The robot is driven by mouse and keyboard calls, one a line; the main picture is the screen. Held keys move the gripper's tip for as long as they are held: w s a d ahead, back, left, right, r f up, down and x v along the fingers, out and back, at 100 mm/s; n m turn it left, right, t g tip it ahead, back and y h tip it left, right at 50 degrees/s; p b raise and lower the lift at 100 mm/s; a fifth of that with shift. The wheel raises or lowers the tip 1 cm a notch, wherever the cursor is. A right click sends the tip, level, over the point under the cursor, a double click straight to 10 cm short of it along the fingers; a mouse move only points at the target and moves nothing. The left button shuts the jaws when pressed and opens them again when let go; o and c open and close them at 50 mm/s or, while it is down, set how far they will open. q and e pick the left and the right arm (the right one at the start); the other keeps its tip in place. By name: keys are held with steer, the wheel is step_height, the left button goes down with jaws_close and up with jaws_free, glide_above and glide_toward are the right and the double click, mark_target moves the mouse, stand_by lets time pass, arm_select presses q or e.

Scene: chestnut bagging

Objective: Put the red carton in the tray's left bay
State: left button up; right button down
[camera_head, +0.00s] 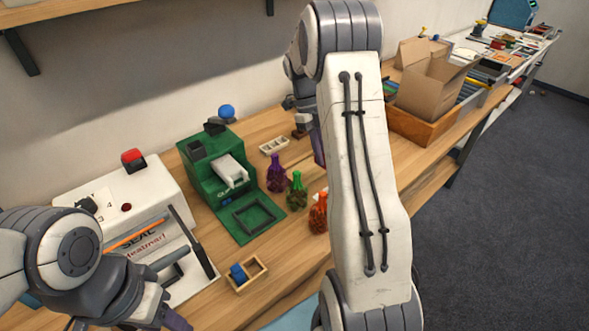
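I cannot make out a red carton for certain; a red block-like part (133,160) sits on top of the white sealing machine. A small wooden tray (262,266) lies near the table's front edge, with a blue piece (238,273) at its left side. A pale compartment tray (273,145) lies farther back, beside the green machine. I cannot tell which tray is the task's. My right gripper (318,148) is mostly hidden behind my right arm, above the table right of the pale tray. My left gripper (176,320) is at the bottom edge, partly cut off. Neither opening shows clearly.
A green machine (205,170) stands left of purple (276,175), green (297,192) and orange-red (318,213) bags. The white sealing machine (150,195) is at the left. An open cardboard box (430,85) stands in a wooden crate (420,128) at the right.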

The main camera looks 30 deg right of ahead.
steer(key=w+a+f, duration=0.1)
steer(key=w, duration=0.2)
steer(key=w+a+f+p, duration=0.1)
steer(key=w+f, duration=0.1)
steer(key=w+a+f, duration=0.1)
steer(key=w+f, duration=0.1)
steer(key=w, duration=0.1)
steer(key=shift+w+a+f+p, duration=0.25)
steer(key=shift+w+a+p, duration=0.05)
steer(key=shift+w, duration=0.05)
step_height(320, 180, down, 3)
steer(key=shift+f+p, duration=0.2)
steer(key=shift+p, duration=0.15)
steer(key=shift+f, duration=0.35)
steer(key=shift+f, duration=0.2)
steer(key=c, duration=1.3)
jaws_free()
